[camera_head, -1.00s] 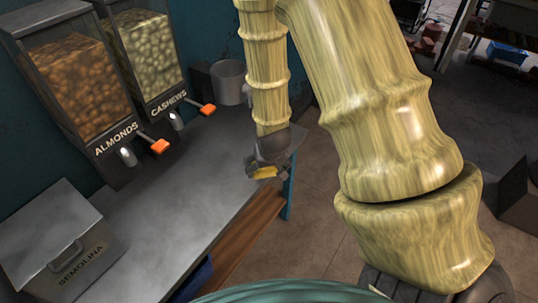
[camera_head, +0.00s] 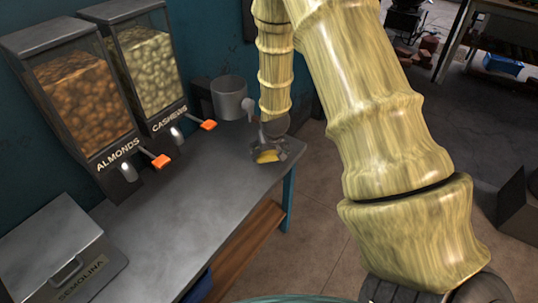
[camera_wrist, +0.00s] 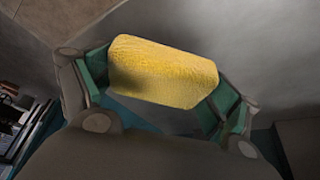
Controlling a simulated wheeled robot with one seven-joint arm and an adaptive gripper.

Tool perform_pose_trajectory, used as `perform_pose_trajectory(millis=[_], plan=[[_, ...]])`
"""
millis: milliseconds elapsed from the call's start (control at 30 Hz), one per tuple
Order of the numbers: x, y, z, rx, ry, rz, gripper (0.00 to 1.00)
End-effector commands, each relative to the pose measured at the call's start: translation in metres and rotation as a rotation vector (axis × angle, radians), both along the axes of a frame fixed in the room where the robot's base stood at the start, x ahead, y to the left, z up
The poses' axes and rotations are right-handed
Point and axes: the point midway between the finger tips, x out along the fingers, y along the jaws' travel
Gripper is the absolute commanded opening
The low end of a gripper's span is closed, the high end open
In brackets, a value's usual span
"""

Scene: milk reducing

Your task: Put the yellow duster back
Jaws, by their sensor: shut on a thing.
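The yellow duster (camera_head: 267,156) is in my gripper (camera_head: 266,160), near the far right end of the grey counter (camera_head: 185,215). In the wrist view the duster (camera_wrist: 163,72) is a soft yellow block between the two green-padded fingers of my gripper (camera_wrist: 160,85), which touch it at both sides. My gripper is shut on it. I cannot tell from the head view whether the duster touches the counter top or hangs just above it.
A grey metal cup (camera_head: 229,98) stands behind my gripper. The almonds dispenser (camera_head: 80,95) and cashews dispenser (camera_head: 150,70) stand along the wall, with orange-tipped levers sticking out. A semolina bin (camera_head: 62,255) is at the near left. The middle of the counter is clear.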

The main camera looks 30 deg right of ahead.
Motion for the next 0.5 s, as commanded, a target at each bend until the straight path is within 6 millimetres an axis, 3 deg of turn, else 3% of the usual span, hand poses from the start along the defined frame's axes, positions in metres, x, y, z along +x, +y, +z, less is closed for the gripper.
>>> perform_pose_trajectory(millis=[300, 500], plan=[[0.015, -0.01, -0.002, 0.001, 0.001, -0.001, 0.66], [0.013, -0.009, -0.024, 0.0, 0.003, 0.001, 0.66]])
